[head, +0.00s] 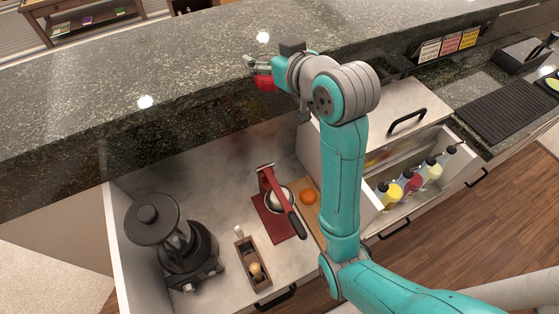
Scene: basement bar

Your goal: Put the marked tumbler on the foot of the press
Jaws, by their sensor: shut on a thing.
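My gripper (256,68) is at the upper middle, over the inner edge of the dark stone counter. It is shut on a red tumbler (265,83), which is small and partly hidden by the fingers. I cannot make out a mark on it. The red hand press (267,178) stands lower down on the pale worktop, with a dark-gripped lever and a pale metal bowl. Its flat red foot (269,221) shows in front of and beside the bowl. The held tumbler is well above and behind the press, apart from it.
A dark blender-like machine (173,243) stands left of the press. A wooden box (252,264) with small tools is in front. An orange (308,196) lies on a board to the right. An open drawer (375,208) holds squeeze bottles (411,182).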

